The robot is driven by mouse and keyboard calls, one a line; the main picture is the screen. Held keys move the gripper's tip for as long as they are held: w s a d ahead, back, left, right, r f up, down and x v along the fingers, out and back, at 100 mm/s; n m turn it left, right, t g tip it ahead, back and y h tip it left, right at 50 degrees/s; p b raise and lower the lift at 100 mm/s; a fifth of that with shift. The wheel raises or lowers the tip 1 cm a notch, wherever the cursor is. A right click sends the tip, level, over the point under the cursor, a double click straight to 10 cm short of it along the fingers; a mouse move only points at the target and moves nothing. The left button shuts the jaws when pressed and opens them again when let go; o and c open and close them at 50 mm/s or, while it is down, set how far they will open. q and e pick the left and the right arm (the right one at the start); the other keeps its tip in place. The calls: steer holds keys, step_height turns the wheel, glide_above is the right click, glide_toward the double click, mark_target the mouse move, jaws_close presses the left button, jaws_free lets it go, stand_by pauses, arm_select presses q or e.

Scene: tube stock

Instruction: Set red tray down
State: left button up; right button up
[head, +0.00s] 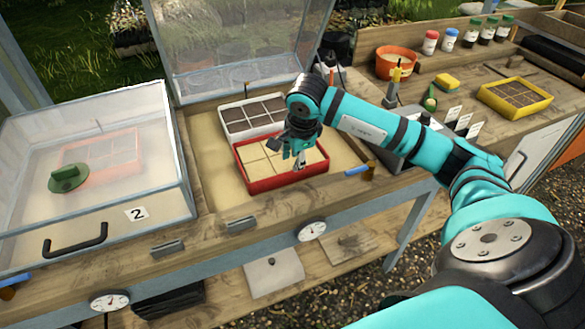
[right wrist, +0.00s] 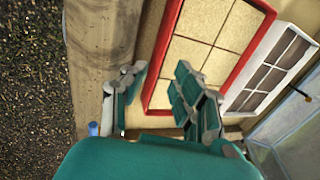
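The red tray (head: 285,182), with light tan square cells, lies flat on the sandy floor of the open cold frame. It also shows in the right wrist view (right wrist: 165,50). My right gripper (head: 299,158) is over the tray's right part. In the right wrist view its fingers (right wrist: 155,88) are spread wide, one outside the tray's red edge and one over the cells, with nothing clamped between them. Whether a finger touches the rim I cannot tell. My left gripper is not in view.
A white tray (head: 229,121) with dark cells stands just behind the red tray. A closed cold frame (head: 150,215) marked 2 holds a reddish tray under its glass. The raised glass lid (head: 235,55) stands behind. Bare floor shows left of the red tray.

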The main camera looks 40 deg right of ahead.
steer(key=v, duration=0.6)
steer(key=shift+r+b, duration=0.15)
steer(key=shift+b, duration=0.2)
stand_by(0.9)
